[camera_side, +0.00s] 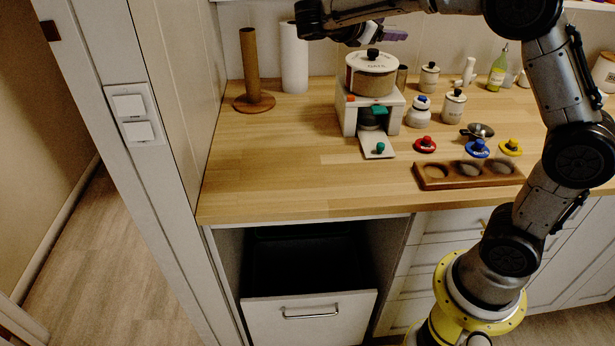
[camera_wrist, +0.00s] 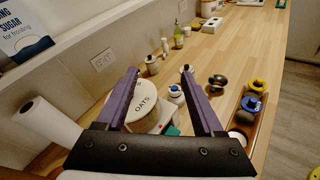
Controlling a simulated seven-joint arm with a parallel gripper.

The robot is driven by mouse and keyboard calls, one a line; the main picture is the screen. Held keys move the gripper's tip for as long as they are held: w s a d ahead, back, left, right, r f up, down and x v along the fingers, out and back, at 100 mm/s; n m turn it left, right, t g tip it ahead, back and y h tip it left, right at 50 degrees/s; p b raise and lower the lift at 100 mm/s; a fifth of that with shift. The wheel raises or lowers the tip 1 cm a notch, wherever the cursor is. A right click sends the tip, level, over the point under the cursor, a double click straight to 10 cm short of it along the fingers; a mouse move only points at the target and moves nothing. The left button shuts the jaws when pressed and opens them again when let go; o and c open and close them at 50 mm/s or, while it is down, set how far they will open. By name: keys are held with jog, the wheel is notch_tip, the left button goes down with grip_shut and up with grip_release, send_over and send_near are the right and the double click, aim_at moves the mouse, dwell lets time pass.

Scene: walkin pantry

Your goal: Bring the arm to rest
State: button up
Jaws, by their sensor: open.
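My gripper (camera_wrist: 162,92) is open and empty in the wrist view, its two purple fingers spread apart. In the side view it (camera_side: 385,35) hangs in the air near the wall, above and behind the cream oats canister (camera_side: 371,76). The canister stands on a small white stand (camera_side: 390,112) with a green item and a lowered flap at its front. In the wrist view the canister lid (camera_wrist: 146,110) shows between the fingers, below them. My arm arches over the counter from the right. Whether the arm is moving cannot be told.
On the wooden counter (camera_side: 290,170) are a paper roll (camera_side: 294,58), an upright wooden holder (camera_side: 250,70), several jars, a green bottle (camera_side: 497,68), coloured knobbed pieces and a wooden tray with round hollows (camera_side: 425,182). The counter's front left is clear. A drawer (camera_side: 310,318) below stands open.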

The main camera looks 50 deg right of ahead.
jog(key=s+a+f+m+t+y, duration=0.2)
jog(key=s+a+m+y, duration=0.15)
jog(key=s, duration=0.45)
jog(key=s+a+f+m+t+y, duration=0.15)
jog(key=s+y, duration=0.25)
jog(key=s, duration=0.4)
jog(key=s+a+f+m+t+y, duration=0.3)
jog(key=s+a+f+m+y, duration=0.2)
jog(key=a, duration=0.9)
notch_tip(320, 180, down, 4)
jog(key=m+y, duration=0.2)
jog(key=m, duration=0.1)
jog(key=shift+m+y, duration=0.3)
jog(key=shift+y, duration=0.05)
jog(key=shift+t, duration=0.25)
